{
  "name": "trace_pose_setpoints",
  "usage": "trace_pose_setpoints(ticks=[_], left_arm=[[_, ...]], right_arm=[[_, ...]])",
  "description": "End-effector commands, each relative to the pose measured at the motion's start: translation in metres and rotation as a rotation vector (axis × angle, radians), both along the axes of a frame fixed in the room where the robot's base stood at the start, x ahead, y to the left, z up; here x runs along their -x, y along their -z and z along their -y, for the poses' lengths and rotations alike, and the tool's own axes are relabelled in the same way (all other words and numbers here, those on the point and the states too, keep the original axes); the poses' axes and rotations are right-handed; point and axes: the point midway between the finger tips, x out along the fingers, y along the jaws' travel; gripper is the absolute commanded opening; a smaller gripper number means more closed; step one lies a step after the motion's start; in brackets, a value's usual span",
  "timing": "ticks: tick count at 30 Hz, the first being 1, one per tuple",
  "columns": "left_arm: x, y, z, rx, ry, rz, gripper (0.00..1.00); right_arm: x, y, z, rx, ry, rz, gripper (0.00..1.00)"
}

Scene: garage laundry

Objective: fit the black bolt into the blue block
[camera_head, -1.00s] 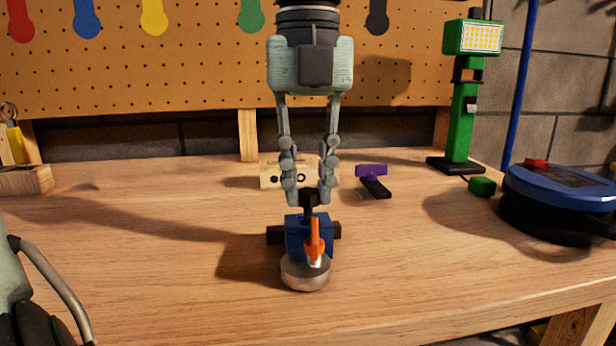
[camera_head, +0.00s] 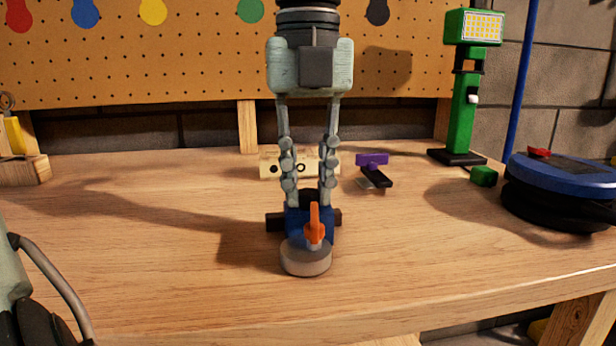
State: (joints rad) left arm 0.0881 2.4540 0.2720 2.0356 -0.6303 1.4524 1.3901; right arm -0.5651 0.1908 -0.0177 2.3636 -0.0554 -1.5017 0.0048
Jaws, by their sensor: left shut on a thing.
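The blue block (camera_head: 295,223) stands near the middle of the workbench, with a dark brown bar showing at both sides. An orange lever (camera_head: 314,224) and a round grey metal base (camera_head: 305,259) are in front of it and hide part of it. My left gripper (camera_head: 311,199) comes down from above, shut on the black bolt (camera_head: 311,195). The bolt's dark head shows between the fingertips, right at the block's top. Its shaft is not visible, so I cannot tell how deep it sits.
A beige block with holes (camera_head: 270,166) stands behind the gripper. A purple-and-black piece (camera_head: 373,161) lies right of it. A green lamp (camera_head: 463,110) and a blue-and-black round device (camera_head: 560,190) stand at the right. The bench left of the block is clear.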

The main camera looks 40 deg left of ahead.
Motion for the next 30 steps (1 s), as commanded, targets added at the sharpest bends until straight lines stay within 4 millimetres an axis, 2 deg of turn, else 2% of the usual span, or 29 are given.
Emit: trace_pose_setpoints(ticks=[6,7,12,23,26,30], left_arm=[[0.000,0.000,0.000,-0.001,0.000,0.001,0.00],[0.000,0.000,0.000,-0.001,0.000,0.001,0.23],[0.000,0.000,0.000,-0.001,0.000,0.001,0.44],[0.000,-0.004,0.000,-0.001,0.000,0.001,0.45],[-0.001,-0.015,0.000,0.000,-0.001,0.004,0.45],[-0.001,-0.043,0.000,-0.001,-0.003,0.006,0.45]], right_arm=[[0.000,0.000,0.000,0.000,0.000,0.000,0.40],[0.000,0.000,0.000,0.000,0.000,0.000,0.40],[0.000,0.000,0.000,0.000,0.000,0.000,0.40],[0.000,0.000,0.000,0.000,0.000,0.000,0.40],[0.000,0.000,0.000,0.000,0.000,0.000,0.40],[0.000,0.000,0.000,0.000,0.000,0.000,0.40]])
